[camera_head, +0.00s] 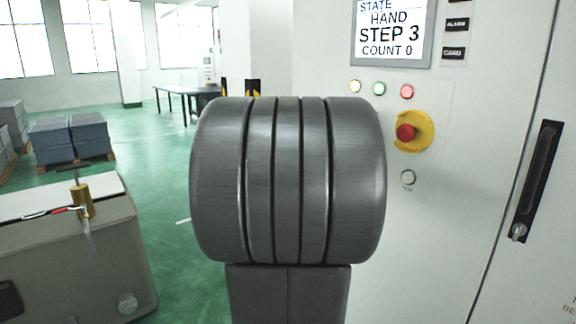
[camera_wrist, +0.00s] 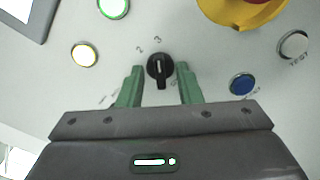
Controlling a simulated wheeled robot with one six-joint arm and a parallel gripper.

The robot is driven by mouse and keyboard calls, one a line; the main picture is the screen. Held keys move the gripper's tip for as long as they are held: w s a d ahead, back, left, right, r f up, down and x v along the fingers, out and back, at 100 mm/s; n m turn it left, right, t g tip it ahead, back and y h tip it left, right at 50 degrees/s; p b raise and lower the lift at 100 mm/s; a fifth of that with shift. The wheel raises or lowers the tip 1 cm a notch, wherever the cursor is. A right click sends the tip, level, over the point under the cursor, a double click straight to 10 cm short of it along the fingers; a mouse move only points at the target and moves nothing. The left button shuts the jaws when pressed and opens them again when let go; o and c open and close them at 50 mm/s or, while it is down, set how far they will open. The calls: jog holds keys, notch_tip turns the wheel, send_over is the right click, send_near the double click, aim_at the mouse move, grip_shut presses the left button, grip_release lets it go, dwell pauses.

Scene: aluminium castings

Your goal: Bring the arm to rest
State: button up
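A black rotary knob (camera_wrist: 159,72) on the machine panel shows just ahead, between the fingertips, with a visible gap on each side. Its white mark points up toward the printed 3. In the head view a large grey ribbed part of my own arm (camera_head: 287,180) fills the middle and hides the gripper and the knob.
The light grey machine panel (camera_head: 445,200) stands close at the right, with a screen (camera_head: 393,32) reading HAND, STEP 3, COUNT 0. A red emergency button (camera_head: 406,132) sticks out. At left is a grey box (camera_head: 70,245) with a brass-coloured tool; green floor lies behind.

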jog(key=n+p, duration=0.3)
jog(key=p, duration=0.2)
jog(key=n+p, duration=0.3)
jog(key=p, duration=0.3)
jog(key=n+p, duration=0.3)
jog(key=p, duration=0.2)
jog(key=shift+w+r+p, duration=0.2)
jog(key=shift+w+p, duration=0.05)
jog(key=shift+p, duration=0.1)
jog(key=shift+f+b+v, duration=0.2)
jog(key=shift+b+v, duration=0.15)
jog(key=shift+v, duration=0.55)
jog(key=shift+s+r, duration=0.15)
